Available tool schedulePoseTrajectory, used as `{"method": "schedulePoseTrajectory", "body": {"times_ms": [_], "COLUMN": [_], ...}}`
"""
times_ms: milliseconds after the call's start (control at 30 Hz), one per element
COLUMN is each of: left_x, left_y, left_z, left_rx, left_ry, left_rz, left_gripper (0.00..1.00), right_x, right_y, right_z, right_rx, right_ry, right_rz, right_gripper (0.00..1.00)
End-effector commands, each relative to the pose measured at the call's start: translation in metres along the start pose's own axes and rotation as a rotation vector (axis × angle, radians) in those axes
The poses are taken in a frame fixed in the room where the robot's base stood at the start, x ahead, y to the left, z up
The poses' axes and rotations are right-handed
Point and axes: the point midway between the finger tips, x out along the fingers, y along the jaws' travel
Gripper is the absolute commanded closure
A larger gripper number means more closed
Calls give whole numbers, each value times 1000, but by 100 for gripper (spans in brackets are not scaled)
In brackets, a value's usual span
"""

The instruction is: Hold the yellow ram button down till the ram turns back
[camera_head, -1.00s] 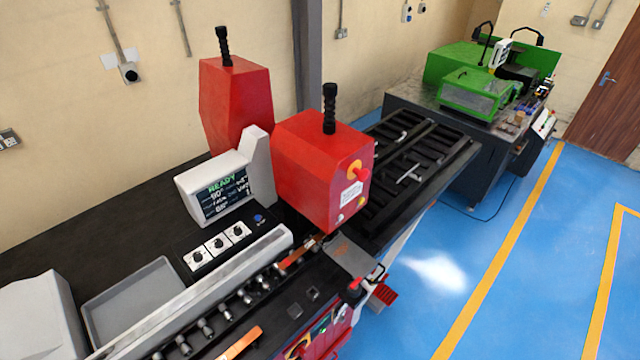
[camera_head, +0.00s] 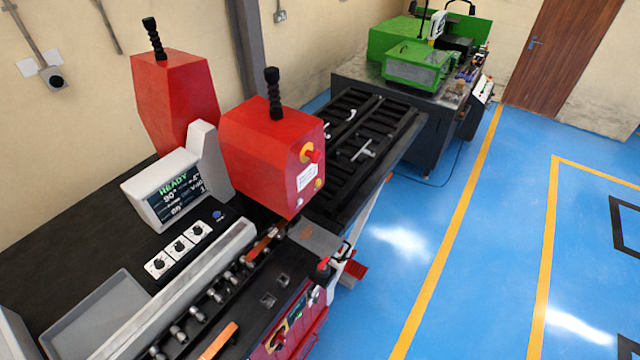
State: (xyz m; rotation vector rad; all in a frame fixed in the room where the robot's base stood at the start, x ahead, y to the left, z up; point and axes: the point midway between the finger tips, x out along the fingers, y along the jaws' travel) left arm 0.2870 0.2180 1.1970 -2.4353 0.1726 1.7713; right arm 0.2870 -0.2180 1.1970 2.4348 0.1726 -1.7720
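The red bending head (camera_head: 262,150) stands near the middle of the head view. On its right face is a red mushroom knob on a yellow base (camera_head: 309,153), above a white label. A small yellow button (camera_head: 318,184) sits below the label, with a small pale button (camera_head: 299,202) lower left of it. The display (camera_head: 176,190) reads READY with angle figures. A copper-coloured bar (camera_head: 262,244) lies at the foot of the head; the ram itself is hidden or cannot be made out. Neither of my grippers is in view.
A second red housing (camera_head: 175,100) stands behind left. A grey tray (camera_head: 100,318), a row of rollers and an orange-handled piece (camera_head: 219,341) are at the front left. A black slatted table (camera_head: 350,150) extends behind the head.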

Motion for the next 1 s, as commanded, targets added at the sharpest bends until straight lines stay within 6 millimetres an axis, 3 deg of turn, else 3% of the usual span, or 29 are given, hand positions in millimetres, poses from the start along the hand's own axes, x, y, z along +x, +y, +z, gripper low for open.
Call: {"method": "schedulePoseTrajectory", "body": {"times_ms": [33, 233, 1000], "left_x": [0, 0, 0], "left_y": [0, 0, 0], "left_z": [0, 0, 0], "left_rx": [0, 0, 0], "left_ry": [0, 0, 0], "left_rz": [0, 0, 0], "left_gripper": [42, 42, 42], "right_x": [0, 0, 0], "right_y": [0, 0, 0], "right_z": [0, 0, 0], "right_rx": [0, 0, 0], "right_ry": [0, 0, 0], "right_rz": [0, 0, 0], "right_gripper": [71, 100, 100]}}
